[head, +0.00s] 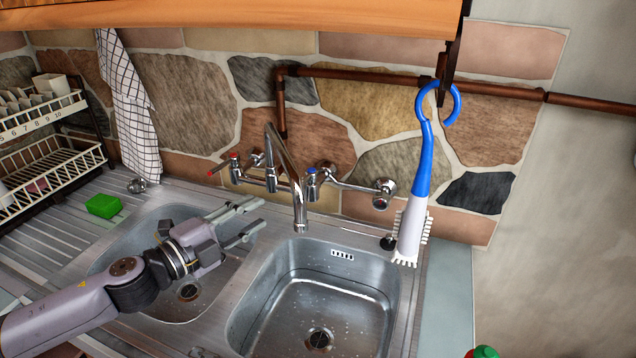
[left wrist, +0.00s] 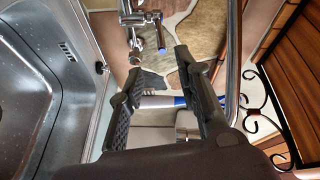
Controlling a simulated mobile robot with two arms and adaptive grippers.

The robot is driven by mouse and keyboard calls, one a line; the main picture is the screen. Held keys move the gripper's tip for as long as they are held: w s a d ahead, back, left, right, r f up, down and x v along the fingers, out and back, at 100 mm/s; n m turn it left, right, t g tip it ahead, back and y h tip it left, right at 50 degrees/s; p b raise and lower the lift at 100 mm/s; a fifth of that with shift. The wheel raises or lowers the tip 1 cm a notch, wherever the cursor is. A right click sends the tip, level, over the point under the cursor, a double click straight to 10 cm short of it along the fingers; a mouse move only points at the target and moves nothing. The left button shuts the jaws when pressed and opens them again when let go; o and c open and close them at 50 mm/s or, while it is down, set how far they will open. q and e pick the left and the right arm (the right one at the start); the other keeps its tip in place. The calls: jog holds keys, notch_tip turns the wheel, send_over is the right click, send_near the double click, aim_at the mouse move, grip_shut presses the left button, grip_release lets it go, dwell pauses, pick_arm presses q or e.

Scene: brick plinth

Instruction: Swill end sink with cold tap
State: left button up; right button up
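The end sink (head: 350,300) is the steel basin at the right, with a drain (head: 320,338) and scattered droplets. It also shows at the left edge of the left wrist view (left wrist: 30,70). The curved spout (head: 300,222) hangs at its back left; no water stream shows. The blue-marked cold tap (head: 311,178) is on the wall right of the spout and shows in the left wrist view (left wrist: 160,35). The red-marked tap (head: 235,165) is left of it. My left gripper (head: 258,216) is open and empty, left of the spout near the basin divider. My right gripper is out of view.
A second basin (head: 150,220) lies under my left arm. A blue-handled brush (head: 425,155) hangs right of the taps. A green sponge (head: 103,206) lies on the drainer, with a dish rack (head: 60,170) behind it. A checked cloth (head: 128,105) hangs on the wall.

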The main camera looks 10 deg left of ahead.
aim_at(305, 184)
pick_arm(q)
jog(key=p+x, duration=0.5)
jog(key=x, duration=1)
jog(key=shift+w+d+r, duration=0.1)
jog(key=shift+d, duration=0.05)
jog(key=shift+w+d, duration=0.35)
jog(key=shift+w, duration=0.15)
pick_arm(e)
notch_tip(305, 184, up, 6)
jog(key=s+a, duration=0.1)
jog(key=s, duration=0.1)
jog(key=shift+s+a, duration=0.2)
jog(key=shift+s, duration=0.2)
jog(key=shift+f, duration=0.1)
pick_arm(q)
jog(key=c, duration=0.7)
grip_shut()
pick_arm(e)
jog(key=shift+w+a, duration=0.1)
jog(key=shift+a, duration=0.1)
